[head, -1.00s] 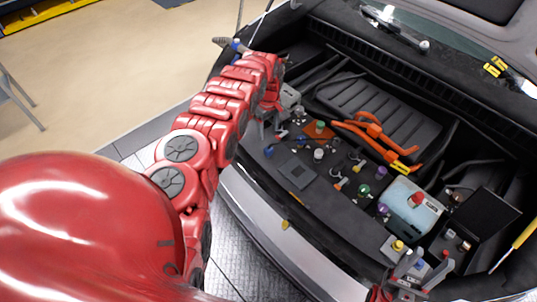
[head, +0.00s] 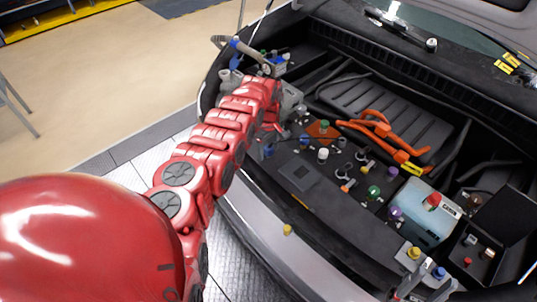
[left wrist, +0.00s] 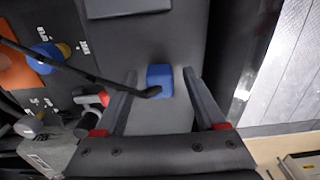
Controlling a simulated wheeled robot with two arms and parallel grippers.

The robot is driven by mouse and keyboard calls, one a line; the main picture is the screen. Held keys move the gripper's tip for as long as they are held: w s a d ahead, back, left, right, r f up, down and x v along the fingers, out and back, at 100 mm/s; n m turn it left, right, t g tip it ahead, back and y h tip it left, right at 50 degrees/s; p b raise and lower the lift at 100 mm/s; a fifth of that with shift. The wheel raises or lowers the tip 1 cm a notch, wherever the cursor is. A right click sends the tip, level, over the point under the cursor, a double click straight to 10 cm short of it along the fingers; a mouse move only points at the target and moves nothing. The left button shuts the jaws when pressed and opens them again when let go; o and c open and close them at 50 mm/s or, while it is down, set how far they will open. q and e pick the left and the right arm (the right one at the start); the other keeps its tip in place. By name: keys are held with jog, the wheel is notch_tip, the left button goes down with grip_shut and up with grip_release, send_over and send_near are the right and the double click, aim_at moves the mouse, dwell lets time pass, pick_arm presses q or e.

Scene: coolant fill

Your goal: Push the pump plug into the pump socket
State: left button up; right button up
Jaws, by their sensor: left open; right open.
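A small blue block with a black cable, likely the pump plug (left wrist: 160,78), sits on a dark surface in the left wrist view. A blue piece (head: 268,152) also shows at the bay's front left in the head view. My left gripper (left wrist: 158,74) is open, its fingers on either side of the blue block, with gaps. In the head view my left gripper (head: 270,130) is partly hidden by my arm. My right gripper (head: 428,287) is open at the bottom edge, mostly cut off. I cannot tell which fitting is the pump socket.
An orange plate (head: 314,134) with a green cap, several coloured caps and orange cables (head: 385,138) crowd the bay. A light blue tank (head: 422,208) stands at right.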

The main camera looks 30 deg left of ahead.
pick_arm(q)
jog(key=shift+r, duration=0.1)
jog(key=shift+c, duration=0.3)
grip_shut()
